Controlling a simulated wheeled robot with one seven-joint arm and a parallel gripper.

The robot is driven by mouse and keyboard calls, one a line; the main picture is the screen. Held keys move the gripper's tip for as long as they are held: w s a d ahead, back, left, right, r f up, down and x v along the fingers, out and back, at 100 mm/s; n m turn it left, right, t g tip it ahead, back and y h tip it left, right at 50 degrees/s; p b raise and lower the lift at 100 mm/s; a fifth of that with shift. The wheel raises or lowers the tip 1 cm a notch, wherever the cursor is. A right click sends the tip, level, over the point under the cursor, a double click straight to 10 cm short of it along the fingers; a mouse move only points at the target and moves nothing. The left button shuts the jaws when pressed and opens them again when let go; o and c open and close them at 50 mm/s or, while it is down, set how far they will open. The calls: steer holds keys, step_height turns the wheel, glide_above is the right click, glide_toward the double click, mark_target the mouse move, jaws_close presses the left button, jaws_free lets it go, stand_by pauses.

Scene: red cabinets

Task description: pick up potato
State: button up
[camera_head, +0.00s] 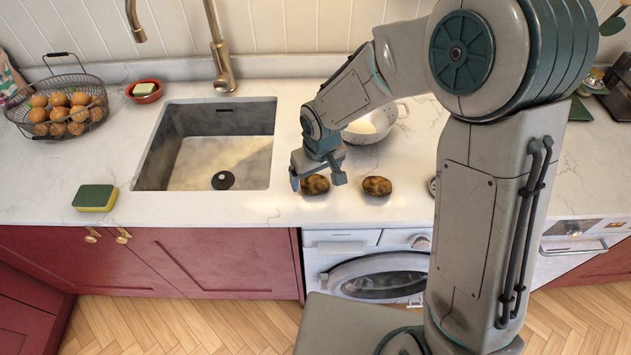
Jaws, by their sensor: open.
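Two brown potatoes lie on the white countertop to the right of the sink. The left potato (315,185) is right under my gripper (317,183), and its top edge is partly hidden by it. The right potato (377,186) lies a short way to the right, clear of the gripper. My gripper points down and is open, with one finger to the left of the left potato and the other at its upper right. I cannot tell whether the fingers touch the potato.
The sink (174,175) opens left of the potatoes. A colander (372,125) stands behind them. A sponge (95,198), an egg basket (60,110) and a soap dish (145,95) are on the left. The counter's front edge is close below the potatoes, above a washing machine (375,270).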

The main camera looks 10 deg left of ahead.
mark_target(315, 179)
steer(key=shift+w+a+f+p, duration=0.1)
steer(key=shift+w+f+p, duration=0.05)
steer(key=shift+f, duration=0.75)
steer(key=shift+w+f+p, duration=0.1)
steer(key=shift+f+p, duration=0.05)
steer(key=shift+f, duration=0.7)
steer(key=c, duration=1)
steer(key=shift+c, duration=0.4)
steer(key=shift+r, duration=0.15)
